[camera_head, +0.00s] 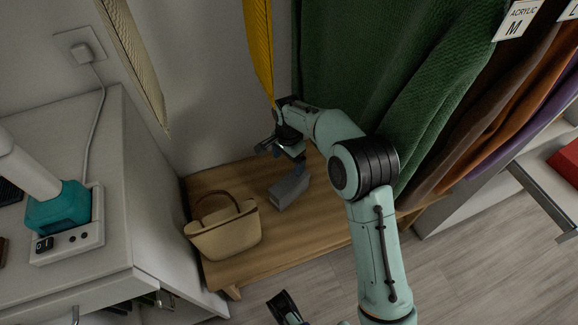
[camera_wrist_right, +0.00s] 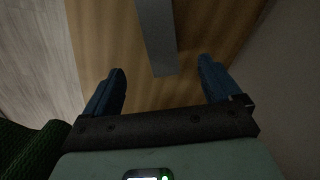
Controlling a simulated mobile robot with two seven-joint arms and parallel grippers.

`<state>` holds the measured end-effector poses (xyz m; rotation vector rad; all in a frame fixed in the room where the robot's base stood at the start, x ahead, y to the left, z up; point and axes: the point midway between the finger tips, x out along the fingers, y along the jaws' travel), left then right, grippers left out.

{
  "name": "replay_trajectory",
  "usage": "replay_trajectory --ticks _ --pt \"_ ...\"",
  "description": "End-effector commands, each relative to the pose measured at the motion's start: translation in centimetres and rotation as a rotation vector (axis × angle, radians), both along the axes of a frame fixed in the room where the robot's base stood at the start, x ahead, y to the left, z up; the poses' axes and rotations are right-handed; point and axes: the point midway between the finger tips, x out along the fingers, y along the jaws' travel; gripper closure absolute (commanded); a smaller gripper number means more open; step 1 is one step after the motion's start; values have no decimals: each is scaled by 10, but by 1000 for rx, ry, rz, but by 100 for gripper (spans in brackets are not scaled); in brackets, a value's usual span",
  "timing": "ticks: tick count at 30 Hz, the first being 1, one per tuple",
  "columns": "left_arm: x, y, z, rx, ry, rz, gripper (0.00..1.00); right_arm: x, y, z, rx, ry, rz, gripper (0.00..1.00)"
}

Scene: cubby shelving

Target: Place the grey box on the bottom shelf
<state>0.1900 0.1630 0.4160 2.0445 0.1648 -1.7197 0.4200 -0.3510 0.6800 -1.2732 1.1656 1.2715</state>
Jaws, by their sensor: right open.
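The grey box (camera_head: 289,189) lies on the low wooden shelf (camera_head: 325,228), to the right of a straw bag. My right gripper (camera_head: 284,158) is above and just behind the box in the head view. In the right wrist view the right gripper (camera_wrist_right: 160,72) has its blue fingers spread wide. The grey box (camera_wrist_right: 157,38) shows between and beyond them, and nothing is held. Part of what looks like my left gripper (camera_head: 284,306) shows at the bottom edge of the head view; its jaws cannot be made out.
The straw bag (camera_head: 224,230) stands on the shelf's left part. A white cabinet (camera_head: 130,190) with a teal-based lamp (camera_head: 58,207) is at left. Green (camera_head: 385,85) and brown garments hang at right, and a yellow one (camera_head: 259,45) hangs behind my gripper. The shelf's front right is clear.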

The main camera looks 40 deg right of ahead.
Motion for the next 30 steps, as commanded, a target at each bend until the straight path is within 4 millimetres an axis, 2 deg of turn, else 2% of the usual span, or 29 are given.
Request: replay_trajectory --ticks 8,17,21,30 --pt "2 1 -4 3 -6 3 57 0 -8 -13 0 3 1 8" --pt "24 13 -19 32 -63 26 57 0 -8 -67 1 5 -1 8" --pt "16 15 -28 33 -35 28 57 0 -8 -85 1 4 -1 8" --pt "4 17 -40 32 6 30 57 0 -7 -104 0 3 -1 8"
